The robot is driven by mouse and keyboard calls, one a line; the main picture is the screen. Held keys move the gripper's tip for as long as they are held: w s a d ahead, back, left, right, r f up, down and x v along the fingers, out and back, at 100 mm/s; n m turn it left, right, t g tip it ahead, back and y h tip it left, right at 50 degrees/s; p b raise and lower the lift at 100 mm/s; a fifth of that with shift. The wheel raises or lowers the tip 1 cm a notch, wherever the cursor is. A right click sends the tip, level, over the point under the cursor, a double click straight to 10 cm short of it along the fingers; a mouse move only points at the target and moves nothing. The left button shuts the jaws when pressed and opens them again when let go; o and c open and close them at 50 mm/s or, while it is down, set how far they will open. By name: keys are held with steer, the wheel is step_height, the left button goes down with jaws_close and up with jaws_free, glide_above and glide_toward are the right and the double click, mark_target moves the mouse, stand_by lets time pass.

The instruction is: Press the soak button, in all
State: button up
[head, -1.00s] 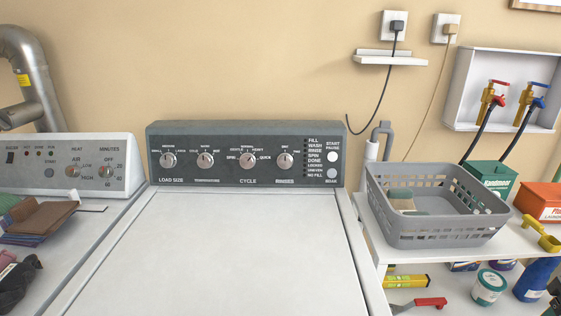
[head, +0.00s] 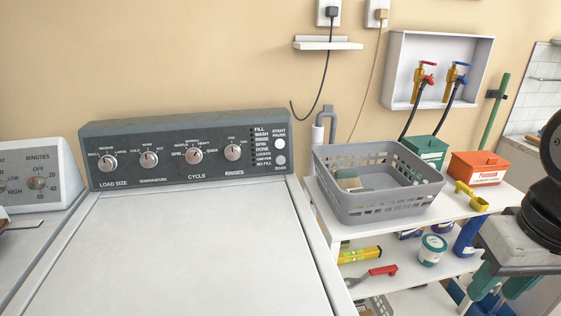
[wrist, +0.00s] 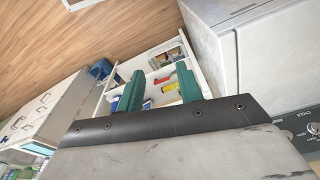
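The washer's dark control panel (head: 188,150) stands at the back of the white lid in the head view. The soak button (head: 281,159) is a small round grey button at the panel's right end, below a larger white start/pause button (head: 280,143). Its label is too small to read clearly. My gripper (head: 497,290) is at the right edge of the head view, well to the right of the panel and apart from it. In the wrist view my gripper (wrist: 160,70) shows two green fingers spread apart with nothing between them.
A grey basket (head: 375,205) sits on the white shelf unit right of the washer, between panel and gripper. Green (head: 427,150) and orange (head: 478,168) boxes and a yellow scoop (head: 472,197) stand nearby. The washer lid (head: 185,250) is clear.

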jaws_close()
stand_by(1.4)
